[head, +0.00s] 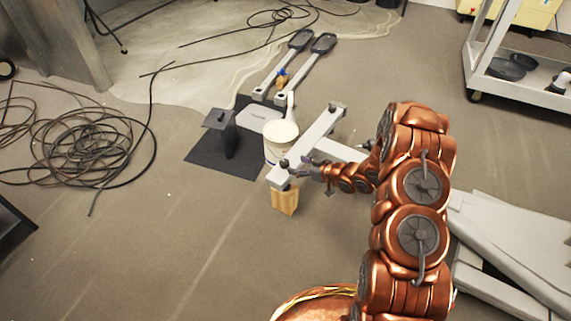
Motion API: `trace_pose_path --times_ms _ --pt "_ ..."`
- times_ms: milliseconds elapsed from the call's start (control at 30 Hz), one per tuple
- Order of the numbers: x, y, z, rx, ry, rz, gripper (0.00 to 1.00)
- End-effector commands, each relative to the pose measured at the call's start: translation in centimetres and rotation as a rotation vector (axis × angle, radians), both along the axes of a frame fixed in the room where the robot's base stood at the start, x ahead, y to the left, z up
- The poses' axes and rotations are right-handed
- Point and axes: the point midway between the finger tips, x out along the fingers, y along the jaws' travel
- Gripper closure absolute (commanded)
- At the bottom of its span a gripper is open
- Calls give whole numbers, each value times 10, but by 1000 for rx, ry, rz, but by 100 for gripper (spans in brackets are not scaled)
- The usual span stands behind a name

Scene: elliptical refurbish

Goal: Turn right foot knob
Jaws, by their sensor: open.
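A grey foot bar (312,137) runs from the back right to the front left. A dark knob (284,163) is at its near end, and another dark knob (332,107) is at its far end. Which of them is the right foot knob, I cannot tell from this view. My gripper (305,168) is open just right of the near end, close beside the near knob. Whether its fingers touch the knob or bar is too small to tell.
A wooden block (285,198) is under the bar's near end. A white bucket (281,145) stands just left of the bar. A dark mat (205,155), two pedal arms (290,68) and cable coils (85,150) lie beyond. The floor at front left is clear.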

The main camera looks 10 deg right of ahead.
Motion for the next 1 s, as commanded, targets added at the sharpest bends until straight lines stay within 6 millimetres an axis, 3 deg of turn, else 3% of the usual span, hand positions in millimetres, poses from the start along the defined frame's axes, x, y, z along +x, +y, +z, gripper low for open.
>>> trace_pose_path --times_ms 500,1000 --pt "45 35 -26 -1 1 0 35" --pt "53 41 -28 -1 2 -2 38"
